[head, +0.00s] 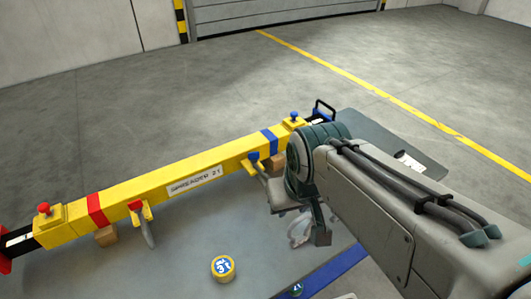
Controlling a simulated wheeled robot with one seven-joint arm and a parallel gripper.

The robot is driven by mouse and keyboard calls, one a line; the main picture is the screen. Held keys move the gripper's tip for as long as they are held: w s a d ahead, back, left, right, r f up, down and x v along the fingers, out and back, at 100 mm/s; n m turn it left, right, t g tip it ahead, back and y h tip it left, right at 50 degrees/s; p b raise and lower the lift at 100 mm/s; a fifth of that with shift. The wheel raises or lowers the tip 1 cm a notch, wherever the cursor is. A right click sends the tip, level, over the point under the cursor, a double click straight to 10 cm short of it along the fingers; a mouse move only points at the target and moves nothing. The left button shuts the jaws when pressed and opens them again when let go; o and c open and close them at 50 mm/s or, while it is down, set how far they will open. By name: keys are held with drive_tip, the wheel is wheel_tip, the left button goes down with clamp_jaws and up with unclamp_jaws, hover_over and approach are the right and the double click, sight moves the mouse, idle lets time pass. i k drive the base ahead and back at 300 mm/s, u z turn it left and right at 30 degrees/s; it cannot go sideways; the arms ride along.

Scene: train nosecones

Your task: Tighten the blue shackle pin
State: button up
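A yellow spreader beam (140,190) lies across the head view, with a red band near its left end and a blue band near its right end. The blue shackle pin (253,158) appears as a small blue piece at the yellow lug beside the blue band. My gripper (272,190) is just below and to the right of it, mostly hidden by my arm. I cannot tell whether it touches the pin or shackle, or whether its fingers are open. At the red lug, a grey shackle (149,232) hangs with a red pin (135,205).
Wooden blocks (106,236) support the beam. A yellow round tin (223,268) stands on the grey surface (185,275) in front. A crumpled pale item (300,228) lies beside my arm. Red (43,208) and blue (294,115) knobs top the beam ends. Open floor lies behind.

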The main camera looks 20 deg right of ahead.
sight(254, 157)
drive_tip(key=u, duration=2.15)
drive_tip(key=k, duration=0.9)
drive_tip(key=z, duration=1.5)
drive_tip(key=i, duration=0.5)
drive_tip(key=z, duration=0.05)
